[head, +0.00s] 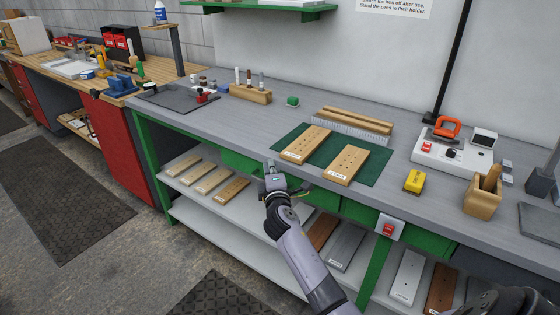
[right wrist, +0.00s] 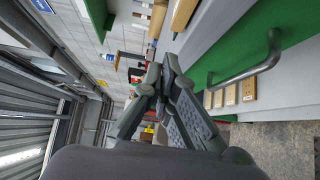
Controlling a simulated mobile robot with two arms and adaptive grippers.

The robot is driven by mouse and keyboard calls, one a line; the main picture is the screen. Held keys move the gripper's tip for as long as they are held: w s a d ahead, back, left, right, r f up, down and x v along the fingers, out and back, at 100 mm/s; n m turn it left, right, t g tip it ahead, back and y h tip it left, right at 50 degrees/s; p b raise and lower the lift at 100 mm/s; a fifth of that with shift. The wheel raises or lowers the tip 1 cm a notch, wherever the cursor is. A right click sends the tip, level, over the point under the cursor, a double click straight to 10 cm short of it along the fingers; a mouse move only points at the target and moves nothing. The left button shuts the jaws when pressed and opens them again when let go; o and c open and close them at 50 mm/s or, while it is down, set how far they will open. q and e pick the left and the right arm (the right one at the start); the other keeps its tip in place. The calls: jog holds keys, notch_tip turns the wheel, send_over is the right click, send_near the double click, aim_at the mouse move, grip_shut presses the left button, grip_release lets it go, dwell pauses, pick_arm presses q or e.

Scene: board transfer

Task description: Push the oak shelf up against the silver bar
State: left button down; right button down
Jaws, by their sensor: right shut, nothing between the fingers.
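Two pale wooden boards with dark holes and white end labels lie on the green mat (head: 322,154) on the bench: a left board (head: 312,138) and a right board (head: 350,160). The labels are too small to read, so I cannot tell which, if either, is the oak shelf. Behind the mat is a long pale-grey ribbed piece (head: 350,128) with a wooden strip along it; I cannot tell if it is the silver bar. My right gripper (head: 270,167) is shut and empty at the bench's front edge, left of the mat. It also shows shut in the right wrist view (right wrist: 158,78).
A drawer handle (right wrist: 245,72) is near my gripper.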

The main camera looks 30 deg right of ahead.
aim_at(287, 162)
jog(key=d, duration=0.1)
jog(key=w+d, duration=0.1)
jog(key=d, duration=0.1)
jog(key=shift+d+p, duration=0.15)
jog(key=shift+p, duration=0.15)
pick_arm(q)
jog(key=shift+s+r, duration=0.3)
jog(key=shift+s, duration=0.1)
pick_arm(e)
jog(key=shift+w+d, duration=0.1)
jog(key=shift+d, duration=0.1)
jog(key=shift+w+d, duration=0.3)
jog(key=shift+d, duration=0.6)
jog(key=shift+w+d, duration=0.3)
jog(key=shift+d, duration=0.6)
pick_arm(q)
jog(key=shift+f, duration=0.25)
pick_arm(e)
jog(key=shift+a, duration=0.1)
